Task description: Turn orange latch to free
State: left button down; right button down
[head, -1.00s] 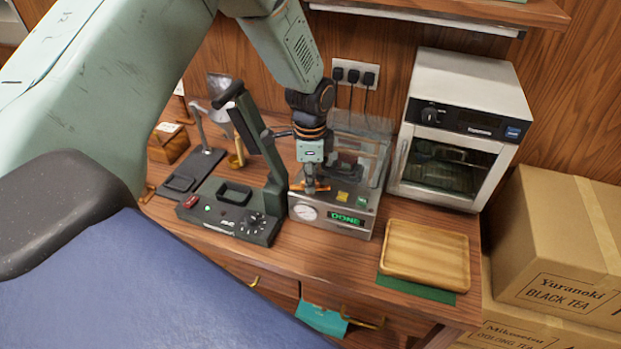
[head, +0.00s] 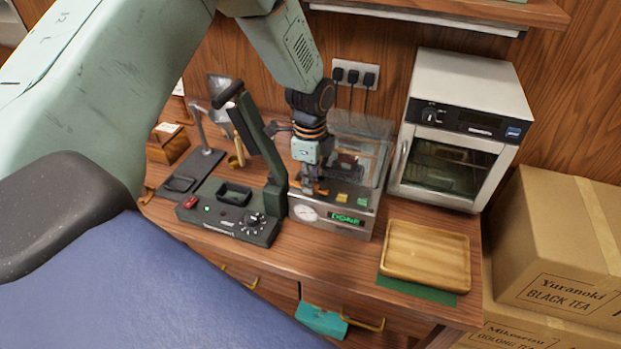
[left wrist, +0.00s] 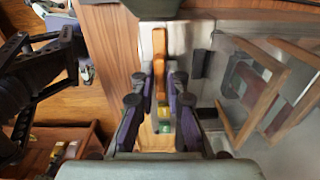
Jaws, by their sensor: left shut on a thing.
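The orange latch (head: 321,189) is on the top front of a grey machine (head: 330,226) with a clear cover, partly hidden by my left gripper (head: 310,186). In the left wrist view the latch (left wrist: 160,50) shows as a narrow orange bar running up the picture. My left gripper (left wrist: 160,95) has its dark fingers on either side of the bar's lower end and is shut on it. In the head view the latch looks short and points toward the machine's front.
A dark green lever device (head: 230,210) stands close to the machine's left. A wooden tray (head: 427,255) lies on a green mat to the right, before a small oven (head: 462,130). Cardboard boxes (head: 560,250) stand at the right.

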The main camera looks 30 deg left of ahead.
pick_arm(q)
jog(key=shift+w+r, duration=0.15)
jog(key=c, duration=1.6)
grip_release()
jog(key=shift+c, duration=0.2)
jog(key=shift+o, duration=1.2)
notch_tip(320, 180, up, 12)
jog(key=shift+s, duration=0.2)
